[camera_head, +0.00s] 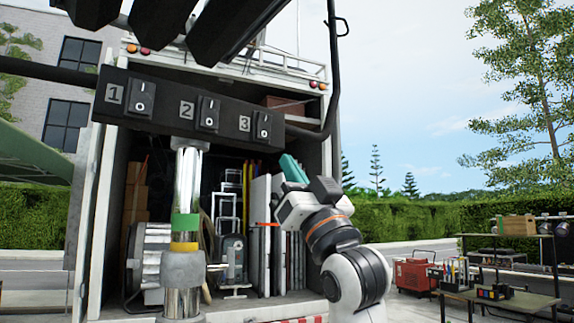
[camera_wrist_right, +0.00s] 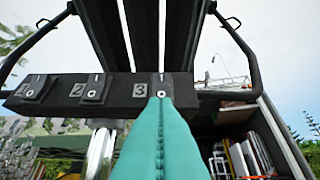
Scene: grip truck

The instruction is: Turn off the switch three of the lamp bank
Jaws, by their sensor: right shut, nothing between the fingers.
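The lamp bank's black switch box (camera_head: 160,120) carries three rocker switches with number plates 1, 2 and 3. Switch three (camera_head: 263,125) is at the right end of the box. My right gripper (camera_head: 288,161) is below and to the right of switch three, its teal fingers shut and empty, pointing up toward the box. In the right wrist view the shut fingers (camera_wrist_right: 161,103) overlap the lower part of switch three (camera_wrist_right: 162,84). I cannot tell whether they touch it. Which way its rocker is tipped is unclear. My left gripper is not in view.
A shiny metal stand (camera_head: 187,200) holds the box from below. Dark lamp housings (camera_head: 165,25) hang above it, with a bent black bar (camera_head: 333,70) at the right. An open truck with gear is behind. A work table (camera_head: 500,300) stands at lower right.

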